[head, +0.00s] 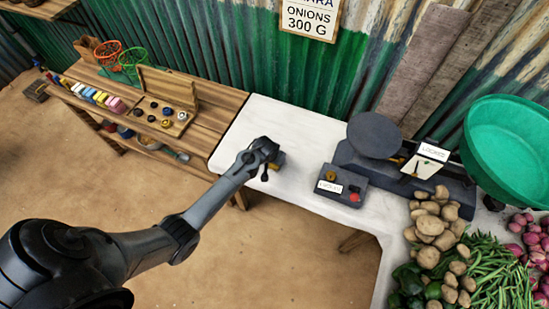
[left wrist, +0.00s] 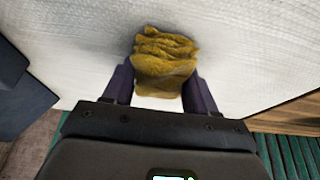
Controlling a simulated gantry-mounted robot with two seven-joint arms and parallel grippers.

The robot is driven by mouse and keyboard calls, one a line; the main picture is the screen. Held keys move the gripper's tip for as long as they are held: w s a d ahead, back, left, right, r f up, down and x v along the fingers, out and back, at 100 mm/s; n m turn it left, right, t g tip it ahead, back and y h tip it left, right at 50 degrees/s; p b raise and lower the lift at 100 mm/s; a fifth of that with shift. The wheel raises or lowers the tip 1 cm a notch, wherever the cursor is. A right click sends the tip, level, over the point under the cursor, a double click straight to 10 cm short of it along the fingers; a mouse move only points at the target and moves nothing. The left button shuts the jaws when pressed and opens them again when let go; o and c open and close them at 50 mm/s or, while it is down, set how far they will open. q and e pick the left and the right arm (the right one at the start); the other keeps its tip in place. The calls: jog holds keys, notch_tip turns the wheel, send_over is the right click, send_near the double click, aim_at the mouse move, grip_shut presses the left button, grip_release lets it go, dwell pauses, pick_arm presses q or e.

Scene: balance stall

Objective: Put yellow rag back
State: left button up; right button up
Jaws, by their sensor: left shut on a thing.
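The yellow rag (left wrist: 163,62) is a crumpled mustard-coloured cloth. In the left wrist view it sits between the two fingers of my left gripper (left wrist: 160,88), which is shut on it. In the head view my left gripper (head: 268,168) is over the white tabletop (head: 255,118), near its left end. A small part of the rag (head: 280,159) shows beside the gripper there; the arm hides the rest. I cannot tell whether the rag touches the tabletop. My right gripper is in neither view.
A dark box with a label and red button (head: 341,187) and a scale with a round plate (head: 374,136) stand to the right. Potatoes (head: 432,222) and a green basin (head: 510,135) are beyond. A wooden bench (head: 212,100) at left holds an open weight box (head: 166,112).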

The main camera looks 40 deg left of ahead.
pick_arm(q)
jog(key=shift+f, duration=0.1)
jog(key=o, duration=1)
jog(key=shift+s+r, duration=0.1)
jog(key=shift+r, duration=0.4)
jog(key=p+v, duration=0.3)
jog(key=v, duration=0.7)
jog(key=s+d+r+m, duration=0.1)
jog(key=s+d, duration=0.3)
jog(key=s, duration=0.4)
jog(key=s+d+r+m+h, duration=0.1)
jog(key=s+d+r, duration=0.3)
jog(key=s, duration=0.4)
jog(key=s+d+r+m, duration=0.3)
jog(key=s, duration=0.5)
jog(key=shift+d+r+g, duration=0.25)
jog(key=shift+d+g, duration=0.05)
jog(key=shift+d, duration=0.1)
jog(key=shift+r, duration=0.15)
